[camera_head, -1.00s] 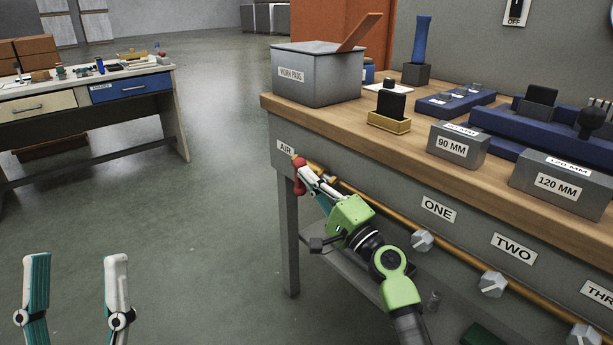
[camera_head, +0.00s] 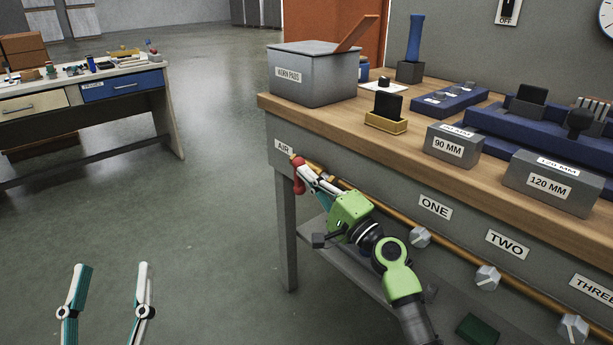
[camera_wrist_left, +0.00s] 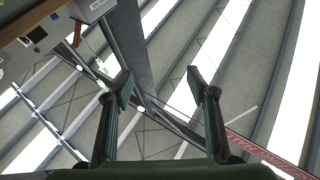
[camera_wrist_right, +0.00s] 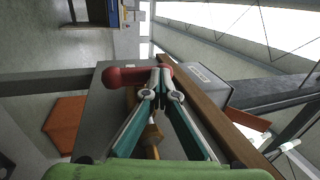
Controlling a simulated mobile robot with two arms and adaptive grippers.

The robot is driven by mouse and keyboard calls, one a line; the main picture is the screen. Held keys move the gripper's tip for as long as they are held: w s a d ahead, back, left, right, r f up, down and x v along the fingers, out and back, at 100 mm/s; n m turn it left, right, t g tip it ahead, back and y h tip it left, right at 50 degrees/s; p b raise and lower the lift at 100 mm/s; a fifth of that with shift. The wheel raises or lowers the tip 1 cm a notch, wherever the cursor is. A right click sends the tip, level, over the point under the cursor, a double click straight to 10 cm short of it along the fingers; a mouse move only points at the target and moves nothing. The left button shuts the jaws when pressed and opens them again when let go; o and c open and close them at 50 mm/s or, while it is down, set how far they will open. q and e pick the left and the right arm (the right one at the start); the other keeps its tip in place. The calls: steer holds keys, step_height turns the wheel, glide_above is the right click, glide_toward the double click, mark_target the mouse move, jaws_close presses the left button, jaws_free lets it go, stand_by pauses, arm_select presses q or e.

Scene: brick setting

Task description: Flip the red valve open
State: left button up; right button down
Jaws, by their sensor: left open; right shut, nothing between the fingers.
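The red valve handle (camera_head: 299,184) hangs at the left end of the brass pipe under the bench's AIR label (camera_head: 284,149). In the right wrist view the red handle (camera_wrist_right: 124,77) points left from the fingertips. My right gripper (camera_head: 298,166) is at the handle's upper end; its fingers are closed together with nothing between them, and they hide part of the valve. It also shows in the right wrist view (camera_wrist_right: 160,72). Whether the fingertips touch the handle, I cannot tell. My left gripper (camera_head: 112,272) is open and empty over the floor at lower left, away from the bench.
The bench (camera_head: 420,135) carries a grey WORN PADS bin (camera_head: 315,75), labelled 90 MM (camera_head: 453,149) and 120 MM (camera_head: 550,187) blocks. Grey knobs (camera_head: 420,237) sit along the brass pipe (camera_head: 455,262). The floor left of the bench is clear up to another table (camera_head: 100,86).

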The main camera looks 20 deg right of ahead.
arm_select(q)
steer(key=f, duration=0.1)
steer(key=w+f+g, duration=0.1)
steer(key=a+f+g+y, duration=0.1)
steer(key=f, duration=0.1)
steer(key=shift+w+a+p, duration=0.1)
steer(key=shift+w+p, duration=0.2)
steer(key=shift+p, duration=0.1)
arm_select(e)
steer(key=shift+w+r, duration=0.15)
steer(key=shift+r, duration=0.15)
arm_select(q)
steer(key=shift+r, duration=0.25)
arm_select(e)
steer(key=shift+r, duration=0.1)
arm_select(q)
steer(key=shift+s+r+t+h, duration=0.15)
steer(key=shift+s+r+t, duration=0.05)
steer(key=shift+r, duration=0.2)
steer(key=shift+s+r+t+h, duration=0.15)
steer(key=shift+r+t, duration=0.05)
steer(key=shift+r, duration=0.2)
arm_select(e)
steer(key=shift+w+a+r, duration=0.2)
steer(key=shift+w+r, duration=0.25)
arm_select(q)
steer(key=shift+r, duration=0.15)
arm_select(e)
steer(key=shift+w, duration=0.1)
